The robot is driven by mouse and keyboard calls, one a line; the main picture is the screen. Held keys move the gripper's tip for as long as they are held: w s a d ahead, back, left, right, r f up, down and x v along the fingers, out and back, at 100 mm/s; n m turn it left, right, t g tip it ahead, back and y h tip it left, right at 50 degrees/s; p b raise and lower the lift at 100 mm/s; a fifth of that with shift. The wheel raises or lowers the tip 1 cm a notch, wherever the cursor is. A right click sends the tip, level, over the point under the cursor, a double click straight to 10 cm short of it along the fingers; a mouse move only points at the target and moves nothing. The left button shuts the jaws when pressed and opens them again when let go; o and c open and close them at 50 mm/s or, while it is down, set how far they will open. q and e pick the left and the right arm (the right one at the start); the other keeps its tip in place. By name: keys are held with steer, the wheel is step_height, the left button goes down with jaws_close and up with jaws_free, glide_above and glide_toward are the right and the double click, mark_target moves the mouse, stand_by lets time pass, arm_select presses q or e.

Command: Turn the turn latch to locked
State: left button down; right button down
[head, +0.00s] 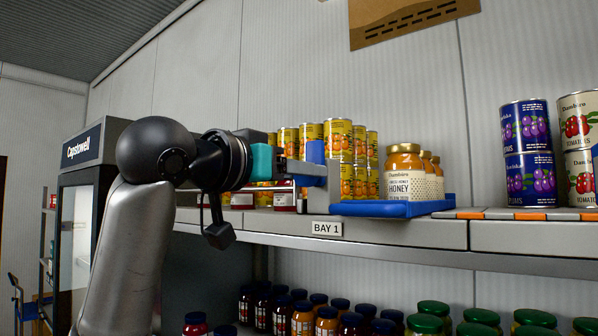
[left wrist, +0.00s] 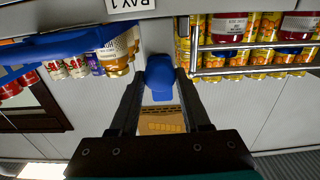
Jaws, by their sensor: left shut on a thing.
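The turn latch shows as a blue knob (head: 315,152) beside a grey upright at the shelf's front edge, by the left end of a blue tray (head: 385,208). My left gripper (head: 312,167) reaches in from the left and is shut on the knob. In the left wrist view the knob (left wrist: 160,72) sits between the two dark fingertips (left wrist: 162,84). The fingers partly hide the latch, and I cannot tell which position it points to. My right gripper is not in view.
Honey jars (head: 404,172) stand on the tray, with yellow cans (head: 338,139) behind the latch. A BAY 1 label (head: 327,229) hangs on the shelf edge. A metal rail (left wrist: 255,45) fronts jars and cans beside the gripper. Purple cans (head: 526,180) stand farther right.

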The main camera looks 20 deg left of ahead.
arm_select(q)
steer(key=shift+n, duration=0.3)
steer(key=shift+a+f+n+b, duration=0.1)
steer(key=shift+n+b, duration=0.15)
steer(key=shift+n, duration=4)
steer(key=shift+a+f+n+b, duration=0.1)
steer(key=shift+n+b, duration=0.15)
steer(key=shift+n, duration=4)
steer(key=shift+w, duration=0.1)
steer(key=shift+c, duration=2)
jaws_free()
